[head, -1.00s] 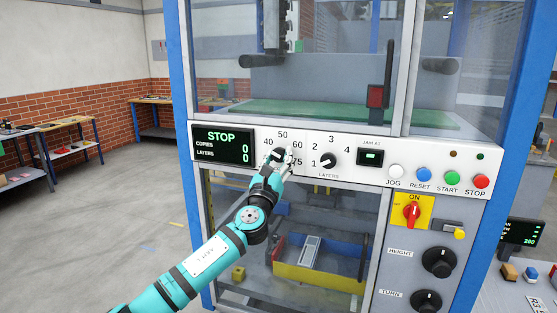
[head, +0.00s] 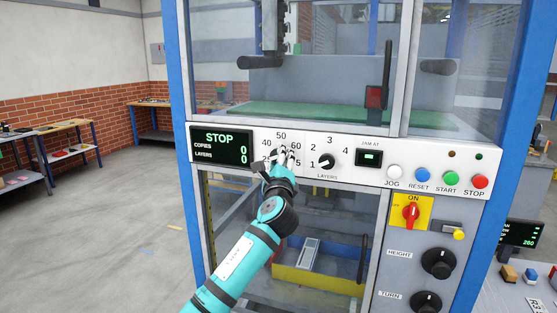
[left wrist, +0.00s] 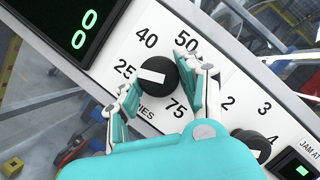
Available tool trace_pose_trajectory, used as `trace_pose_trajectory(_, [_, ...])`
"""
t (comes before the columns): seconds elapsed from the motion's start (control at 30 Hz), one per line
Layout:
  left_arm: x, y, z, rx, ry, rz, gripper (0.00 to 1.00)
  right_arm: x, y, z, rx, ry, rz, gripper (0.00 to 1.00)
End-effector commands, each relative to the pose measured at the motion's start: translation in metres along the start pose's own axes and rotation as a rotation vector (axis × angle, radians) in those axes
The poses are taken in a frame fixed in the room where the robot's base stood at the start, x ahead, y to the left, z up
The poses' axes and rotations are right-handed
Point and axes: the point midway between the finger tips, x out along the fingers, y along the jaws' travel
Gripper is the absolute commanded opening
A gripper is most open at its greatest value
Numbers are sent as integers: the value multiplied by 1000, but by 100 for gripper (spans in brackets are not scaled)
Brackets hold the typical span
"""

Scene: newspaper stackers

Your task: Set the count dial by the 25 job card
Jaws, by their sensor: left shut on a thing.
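The count dial (left wrist: 180,80) is a black knob with a white pointer bar, ringed by printed numbers 25, 40, 50 and 75 in the left wrist view; 60 is hidden there. The bar points left, roughly toward 25. My left gripper (head: 281,156) is at the dial on the white control panel (head: 340,178), its fingers shut around the knob. In the head view the gripper covers most of the dial. The display (head: 222,147) reads STOP, copies 0, layers 0. I cannot make out a 25 job card. My right gripper is not in view.
The layers dial (head: 327,161) is just right of my gripper. Jog, reset, start and stop (head: 480,181) buttons line the panel's right end. A red switch (head: 411,212) on a yellow plate is below. The floor at left is clear.

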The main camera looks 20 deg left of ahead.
Motion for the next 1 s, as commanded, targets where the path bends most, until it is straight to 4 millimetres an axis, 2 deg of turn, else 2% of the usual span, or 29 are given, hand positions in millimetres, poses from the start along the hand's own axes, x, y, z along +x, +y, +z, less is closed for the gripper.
trace_pose_trajectory(0.33, [0, 0, -1, -111, 1, 49, 6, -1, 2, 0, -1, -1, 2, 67])
trace_pose_trajectory(0.83, [0, 0, -1, -125, 1, 55, 6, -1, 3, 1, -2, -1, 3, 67])
trace_pose_trajectory(0.87, [0, 0, -1, -125, 1, 55, 42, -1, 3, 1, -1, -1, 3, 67])
trace_pose_trajectory(1.0, [0, 0, -1, -125, 1, 54, 60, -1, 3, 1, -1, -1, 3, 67])
